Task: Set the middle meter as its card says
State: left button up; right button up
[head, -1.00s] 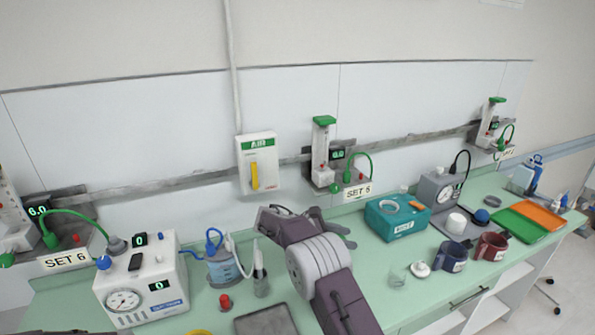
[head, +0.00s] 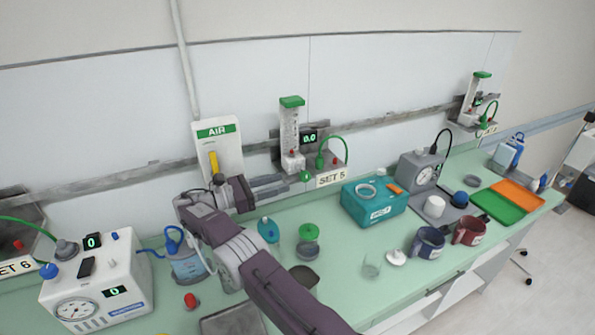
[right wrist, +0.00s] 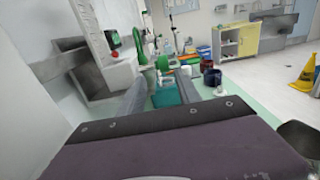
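The middle meter (head: 290,135) is on the wall rail, a clear upright tube with a green top. Its display (head: 309,138) reads 0.0. Its card (head: 331,178) says SET 5. A green knob (head: 305,176) is low at its front. My right gripper (head: 297,186) points right, its fingertips close to the knob; I cannot tell whether they touch it. In the right wrist view its two fingers (right wrist: 160,85) are apart, with green parts near their tips. A dark display (right wrist: 113,39) with green digits also shows there. My left gripper is out of view.
The AIR box (head: 218,150) is on the wall behind my right arm. A white ventilator (head: 100,280) stands left. The right meter (head: 475,100) is farther along the rail.

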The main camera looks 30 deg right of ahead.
aim_at(300, 178)
jog(key=shift+s+d+r, duration=0.25)
jog(key=shift+s+d, duration=0.15)
jog(key=shift+d, duration=0.2)
jog(key=shift+s+d+r, duration=0.2)
jog(key=shift+s+d, duration=0.2)
jog(key=shift+d, duration=0.2)
jog(key=d, duration=0.2)
jog(key=d+p, duration=0.1)
jog(key=d, duration=0.1)
jog(key=d+p, duration=0.1)
jog(key=d, duration=0.1)
jog(key=shift+d+f, duration=0.1)
jog(key=shift+f, duration=0.15)
jog(key=shift+s+d, duration=0.15)
jog(key=shift+d, duration=0.2)
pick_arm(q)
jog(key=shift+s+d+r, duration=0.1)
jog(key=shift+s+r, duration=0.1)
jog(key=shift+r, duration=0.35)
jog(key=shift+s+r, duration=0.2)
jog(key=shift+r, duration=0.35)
pick_arm(e)
jog(key=shift+a, duration=0.1)
